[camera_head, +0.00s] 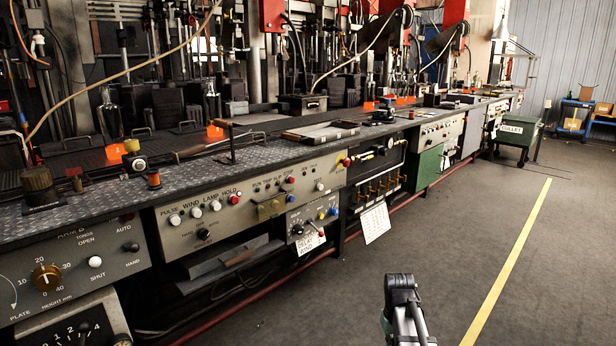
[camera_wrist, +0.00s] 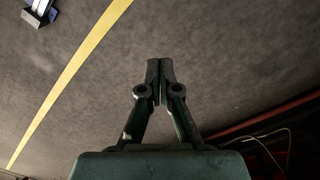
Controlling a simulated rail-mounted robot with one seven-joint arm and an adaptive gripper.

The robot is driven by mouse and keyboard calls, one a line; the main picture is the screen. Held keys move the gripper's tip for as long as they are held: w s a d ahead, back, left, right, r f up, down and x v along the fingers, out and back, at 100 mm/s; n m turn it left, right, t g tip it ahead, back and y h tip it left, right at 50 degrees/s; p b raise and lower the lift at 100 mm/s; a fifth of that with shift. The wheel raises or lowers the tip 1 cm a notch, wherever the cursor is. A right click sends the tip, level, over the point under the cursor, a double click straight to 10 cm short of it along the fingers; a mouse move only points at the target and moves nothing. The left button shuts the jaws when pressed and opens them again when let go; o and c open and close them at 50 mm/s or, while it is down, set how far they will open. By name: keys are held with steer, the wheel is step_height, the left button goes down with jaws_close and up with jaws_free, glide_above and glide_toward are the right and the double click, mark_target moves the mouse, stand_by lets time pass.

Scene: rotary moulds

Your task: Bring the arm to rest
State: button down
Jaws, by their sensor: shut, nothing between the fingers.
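My gripper (camera_wrist: 160,72) is in the middle of the wrist view, pointing over the grey floor (camera_wrist: 225,55). Its two fingers are together with nothing between them. In the head view part of my arm's end (camera_head: 404,310) shows at the bottom, right of centre, over the open floor. It is apart from the bench and touches nothing that I can see. The fingertips cannot be made out in the head view.
A long workbench with control panels (camera_head: 245,205) runs along the left into the distance. A yellow line (camera_head: 510,255) crosses the floor at right. A green cart (camera_head: 517,133) and blue stands (camera_head: 574,116) are far back. A red pipe (camera_wrist: 270,118) shows at lower right in the wrist view.

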steer(key=s+d+r+m+g+h, duration=0.1)
steer(key=s+d+m+g+h, duration=0.35)
steer(key=s, duration=0.85)
steer(key=s+d+r+m+g+h, duration=0.1)
steer(key=s+d+m+g+h, duration=0.1)
steer(key=s+d, duration=0.8)
steer(key=s+a+f+n+y+p, duration=0.2)
steer(key=s+a+p, duration=0.8)
steer(key=p, duration=0.5)
steer(key=s+a+f+n+y+p, duration=0.2)
steer(key=s+a+y+p, duration=0.3)
steer(key=s+a+p, duration=0.6)
steer(key=a+n+p, duration=0.1)
steer(key=p, duration=0.4)
steer(key=shift+s, duration=0.2)
steer(key=shift+n, duration=0.25)
